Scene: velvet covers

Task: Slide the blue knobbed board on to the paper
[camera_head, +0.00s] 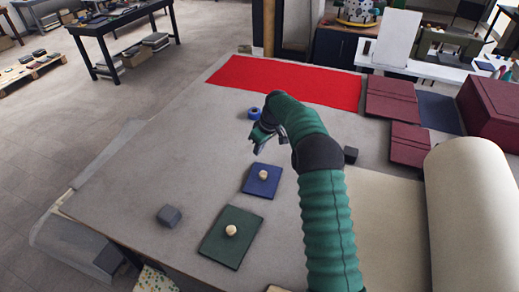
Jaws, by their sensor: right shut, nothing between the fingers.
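The blue knobbed board (262,189) lies flat near the middle of the grey table, with a pale round knob on top. The cream paper (382,225) lies flat at the right, beside a large roll of it (470,215). My green right arm stands between the board and the paper in the picture and hides part of the paper's left side. My right gripper (257,147) is shut and empty. It appears just beyond the blue board, apart from its knob. My left gripper is out of view.
A green knobbed board (230,248) lies nearer. A grey block (169,215), a blue ring-shaped object (254,113) and a dark block (350,155) stand around. A red cloth (285,82) and maroon covers (392,101) lie at the back. The table's left is mostly bare.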

